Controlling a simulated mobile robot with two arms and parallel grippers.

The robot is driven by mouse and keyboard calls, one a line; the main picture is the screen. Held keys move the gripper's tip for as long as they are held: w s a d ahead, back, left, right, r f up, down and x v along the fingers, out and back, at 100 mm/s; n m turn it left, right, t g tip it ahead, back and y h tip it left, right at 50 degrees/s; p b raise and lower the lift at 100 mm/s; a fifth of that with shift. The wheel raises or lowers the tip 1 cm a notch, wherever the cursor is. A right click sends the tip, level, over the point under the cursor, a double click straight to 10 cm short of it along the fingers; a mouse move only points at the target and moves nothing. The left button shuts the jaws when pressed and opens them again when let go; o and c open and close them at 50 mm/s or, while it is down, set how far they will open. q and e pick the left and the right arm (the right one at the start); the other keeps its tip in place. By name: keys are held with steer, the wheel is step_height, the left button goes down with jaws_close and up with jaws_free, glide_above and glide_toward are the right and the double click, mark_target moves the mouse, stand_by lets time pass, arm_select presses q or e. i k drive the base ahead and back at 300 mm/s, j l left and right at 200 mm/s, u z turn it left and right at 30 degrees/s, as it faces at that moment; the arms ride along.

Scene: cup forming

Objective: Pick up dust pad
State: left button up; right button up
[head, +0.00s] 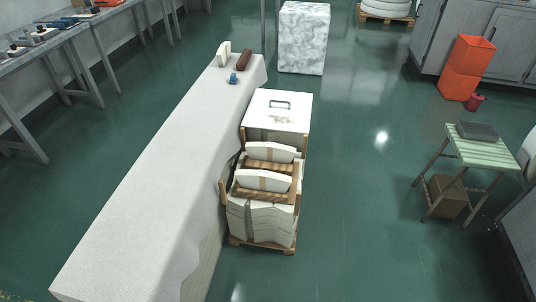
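I cannot tell for sure which thing is the dust pad. Small items lie at the far end of the long cloth-covered table (150,190): an upright cream block (224,53), a dark reddish-brown elongated item (244,59) and a small blue item (233,78). A flat dark grey slab (478,131) lies on the pale green slatted stand (480,153) at the right. Neither of my grippers is in view.
A pallet stack of white blocks (262,222) and a white box with a handle (278,112) stand against the table's right side. A marbled block (304,38), orange bins (466,70) and a workbench (60,40) stand farther off. The green floor at centre right is clear.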

mark_target(233, 79)
steer(key=i+l+z, duration=0.35)
steer(key=l, duration=0.2)
steer(key=i+l+z, duration=0.3)
steer(key=l, duration=0.2)
steer(key=i+l+z, duration=0.35)
steer(key=i+l, duration=0.2)
steer(key=i, duration=0.3)
steer(key=i+l, duration=0.2)
steer(key=i, duration=0.3)
steer(key=i+j+u, duration=0.1)
steer(key=i+u, duration=0.3)
steer(key=i+l+u, duration=0.1)
steer(key=i+u, duration=0.25)
steer(key=i, duration=0.15)
steer(key=i+l+u, duration=0.2)
steer(key=i+u, duration=0.2)
steer(key=i+l+u, duration=0.2)
steer(key=i+u, duration=0.25)
steer(key=i+l+u, duration=0.3)
steer(key=i+u, duration=0.2)
steer(key=i+l+u, duration=0.3)
steer(key=l+u, duration=0.15)
steer(key=i+l+u, duration=0.25)
steer(key=l+u, duration=0.2)
steer(key=l, duration=0.2)
